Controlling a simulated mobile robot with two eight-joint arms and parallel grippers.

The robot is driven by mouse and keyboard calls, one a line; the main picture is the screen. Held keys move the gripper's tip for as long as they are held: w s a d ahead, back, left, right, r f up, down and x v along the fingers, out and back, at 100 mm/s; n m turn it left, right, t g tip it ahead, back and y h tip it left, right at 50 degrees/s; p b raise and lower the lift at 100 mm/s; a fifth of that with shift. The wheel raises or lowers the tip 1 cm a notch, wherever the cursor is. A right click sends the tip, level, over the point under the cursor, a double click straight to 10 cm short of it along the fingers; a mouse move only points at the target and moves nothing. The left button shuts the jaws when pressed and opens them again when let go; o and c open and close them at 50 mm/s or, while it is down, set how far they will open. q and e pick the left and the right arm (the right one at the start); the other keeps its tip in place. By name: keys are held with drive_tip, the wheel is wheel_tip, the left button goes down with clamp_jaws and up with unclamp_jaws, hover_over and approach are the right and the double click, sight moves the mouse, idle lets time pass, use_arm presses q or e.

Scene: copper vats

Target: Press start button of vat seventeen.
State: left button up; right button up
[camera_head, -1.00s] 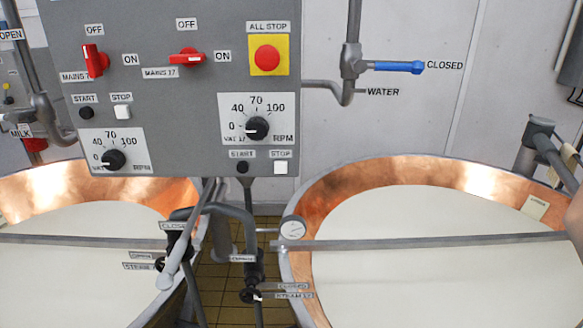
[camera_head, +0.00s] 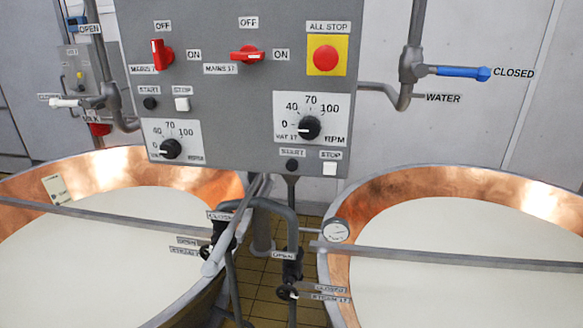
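The grey control panel (camera_head: 225,110) hangs between two copper vats. The vat 17 speed dial (camera_head: 308,127) is black, on a white scale, with its mark near 0. Below it, at the panel's lower edge, is the small black start button (camera_head: 292,165) with a START label. A white stop button (camera_head: 330,169) is to its right. The red MAINS 17 switch (camera_head: 247,54) has its handle lying level, in line with ON. Neither of my grippers is in view.
A red all-stop button (camera_head: 326,58) is at the panel's upper right. Another red mains switch (camera_head: 162,54) stands upright toward OFF. A blue-handled water valve (camera_head: 460,72) is marked CLOSED. Pipes and valves (camera_head: 290,270) stand between the left vat (camera_head: 100,172) and right vat (camera_head: 440,184).

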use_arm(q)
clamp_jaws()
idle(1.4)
